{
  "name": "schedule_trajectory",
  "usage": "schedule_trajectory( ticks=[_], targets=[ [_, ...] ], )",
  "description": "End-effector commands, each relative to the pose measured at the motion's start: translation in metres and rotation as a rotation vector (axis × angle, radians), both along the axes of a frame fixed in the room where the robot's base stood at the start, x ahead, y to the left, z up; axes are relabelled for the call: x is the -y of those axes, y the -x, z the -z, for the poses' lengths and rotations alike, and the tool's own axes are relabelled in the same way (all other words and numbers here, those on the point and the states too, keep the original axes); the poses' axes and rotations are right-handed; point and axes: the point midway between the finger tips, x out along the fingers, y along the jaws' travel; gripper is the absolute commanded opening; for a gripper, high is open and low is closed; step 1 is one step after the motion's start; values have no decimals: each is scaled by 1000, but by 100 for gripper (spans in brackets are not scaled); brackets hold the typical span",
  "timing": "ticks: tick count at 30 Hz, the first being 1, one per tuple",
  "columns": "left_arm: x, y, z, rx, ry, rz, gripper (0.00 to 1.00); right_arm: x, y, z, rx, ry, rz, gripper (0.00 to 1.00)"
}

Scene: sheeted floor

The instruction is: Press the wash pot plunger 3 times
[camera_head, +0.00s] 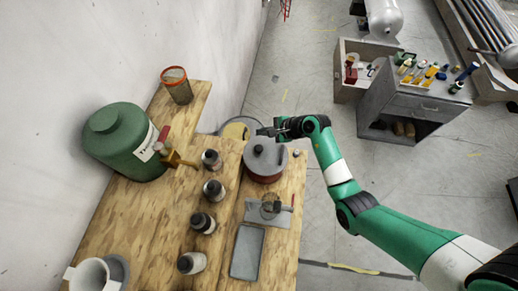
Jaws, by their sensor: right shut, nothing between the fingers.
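The wash pot is most likely the reddish pot (264,178) with a wide grey top (272,163), standing on the wooden bench. A small dark knob (259,149), which looks like its plunger, sits near the middle of the top. My right gripper (264,131) is shut and empty. In the picture it lies just beyond the knob, by the far rim of the pot; its height above the pot is hard to tell, and I see no contact with the knob. My left gripper is not in view.
Several dark-capped bottles (214,189) stand left of the pot. A small stand (268,213) and a grey tray (248,252) lie nearer. A big green canister (124,145) stands at the left wall. A grey cabinet (412,108) with small items is at right. Open floor lies between.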

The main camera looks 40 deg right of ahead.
Motion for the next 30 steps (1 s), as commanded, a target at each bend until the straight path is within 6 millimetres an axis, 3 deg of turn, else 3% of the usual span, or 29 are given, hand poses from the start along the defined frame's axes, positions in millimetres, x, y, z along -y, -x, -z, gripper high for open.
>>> schedule_trajectory(
  ticks=[8,22,30],
  targets=[
    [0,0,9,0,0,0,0,0,0,9,-1,-2,1,0],
    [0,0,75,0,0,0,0,0,0,70,-2,-1,1,0],
    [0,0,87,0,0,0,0,0,0,89,-1,-2,1,0]
  ],
)
